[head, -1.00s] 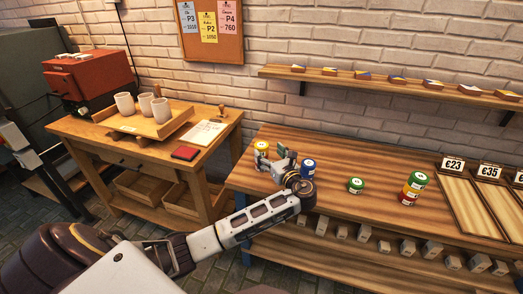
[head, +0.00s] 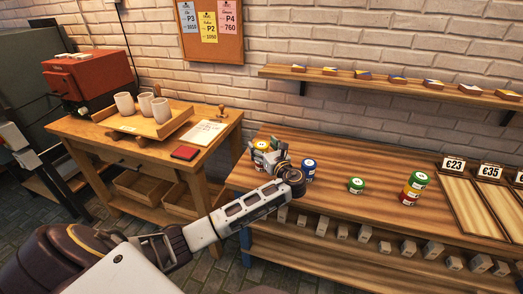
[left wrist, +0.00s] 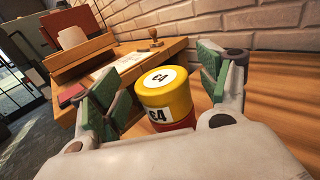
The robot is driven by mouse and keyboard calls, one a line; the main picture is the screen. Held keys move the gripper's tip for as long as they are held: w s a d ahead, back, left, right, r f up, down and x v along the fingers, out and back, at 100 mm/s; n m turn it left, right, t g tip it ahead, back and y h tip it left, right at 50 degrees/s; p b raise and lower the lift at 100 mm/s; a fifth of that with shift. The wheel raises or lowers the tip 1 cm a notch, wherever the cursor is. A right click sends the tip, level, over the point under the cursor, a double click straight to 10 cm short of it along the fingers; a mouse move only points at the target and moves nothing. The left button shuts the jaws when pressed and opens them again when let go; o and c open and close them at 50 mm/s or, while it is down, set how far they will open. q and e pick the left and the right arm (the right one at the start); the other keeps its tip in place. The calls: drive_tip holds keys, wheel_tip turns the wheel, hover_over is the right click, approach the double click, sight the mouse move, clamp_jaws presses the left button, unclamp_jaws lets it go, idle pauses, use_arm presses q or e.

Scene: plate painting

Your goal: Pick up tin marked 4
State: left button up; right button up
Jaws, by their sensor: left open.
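The tin marked 4 (left wrist: 166,90) is yellow with a white label on its lid and side. It stands upright on a red tin (left wrist: 181,122), at the left end of the long bench. In the head view the yellow tin (head: 261,144) is partly covered by my left gripper (head: 268,155). My right gripper is not in view.
On the long bench (head: 330,203) stand blue tins (head: 308,169), a green tin (head: 356,185) and a mixed stack (head: 412,189) to the right of my gripper. A shelf (head: 350,84) hangs above. A side table (head: 100,136) with a cup tray stands left.

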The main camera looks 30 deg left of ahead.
use_arm(q)
drive_tip(key=shift+w+a, duration=0.35)
drive_tip(key=shift+a, duration=0.15)
drive_tip(key=shift+c, duration=0.4)
drive_tip(key=shift+c, duration=1.3)
drive_tip(key=c, duration=0.8)
drive_tip(key=shift+c, duration=0.2)
drive_tip(key=shift+r, duration=0.1)
